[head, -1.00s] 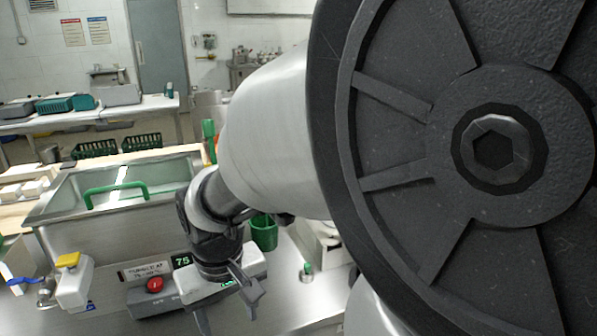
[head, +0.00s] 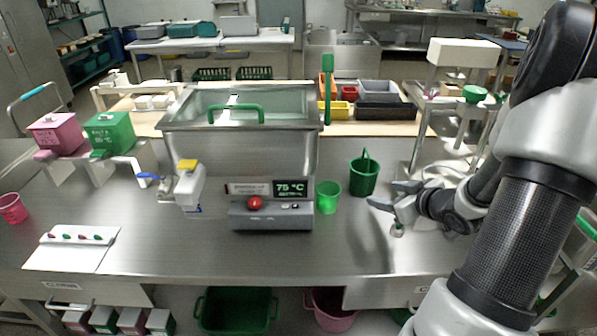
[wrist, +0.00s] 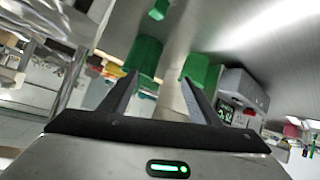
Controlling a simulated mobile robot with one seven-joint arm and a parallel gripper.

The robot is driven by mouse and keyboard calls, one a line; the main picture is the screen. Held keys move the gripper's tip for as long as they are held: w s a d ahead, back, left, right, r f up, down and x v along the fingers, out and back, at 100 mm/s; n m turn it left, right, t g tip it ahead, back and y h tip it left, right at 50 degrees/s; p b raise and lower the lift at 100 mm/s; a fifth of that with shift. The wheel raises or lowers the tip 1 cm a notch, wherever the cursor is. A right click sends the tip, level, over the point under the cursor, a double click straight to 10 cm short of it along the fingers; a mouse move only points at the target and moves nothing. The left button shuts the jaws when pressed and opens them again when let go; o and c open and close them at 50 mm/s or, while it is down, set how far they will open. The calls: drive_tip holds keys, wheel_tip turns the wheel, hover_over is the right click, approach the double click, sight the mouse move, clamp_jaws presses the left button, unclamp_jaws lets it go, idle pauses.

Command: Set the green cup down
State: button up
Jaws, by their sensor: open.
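A bright green cup (head: 328,197) stands upright on the steel worktop, just right of the mill's control panel (head: 270,213). A darker green bucket (head: 364,176) with a raised handle stands right of the cup and slightly behind it. My gripper (head: 385,195) is to the right of both, open, with nothing between its fingers and apart from the cup. In the tilted wrist view, two green vessels show beyond my open fingers (wrist: 160,84); the one nearer the panel appears to be the cup (wrist: 199,69).
The steel tank (head: 240,150) stands behind the panel. Pink (head: 57,133) and green (head: 109,133) boxes stand at left, with a pink cup (head: 12,208). The front worktop is mostly clear.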

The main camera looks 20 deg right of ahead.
drive_tip(key=s+a+f+t+y, duration=0.1)
drive_tip(key=s+a+f+y, duration=0.2)
drive_tip(key=s+a+f, duration=0.1)
drive_tip(key=shift+s+a+n+y, duration=0.15)
drive_tip(key=shift+a+n+y, duration=0.05)
drive_tip(key=shift+n+y, duration=0.2)
drive_tip(key=shift+w+a, duration=0.2)
drive_tip(key=shift+a, duration=0.1)
drive_tip(key=b, duration=0.3)
approach(335, 204)
drive_tip(key=x, duration=0.5)
drive_tip(key=shift+f, duration=0.4)
drive_tip(key=shift+b+x, duration=0.5)
drive_tip(key=shift+x, duration=2.35)
drive_tip(key=shift+r, duration=0.2)
drive_tip(key=c, duration=0.8)
drive_tip(key=shift+r, duration=0.1)
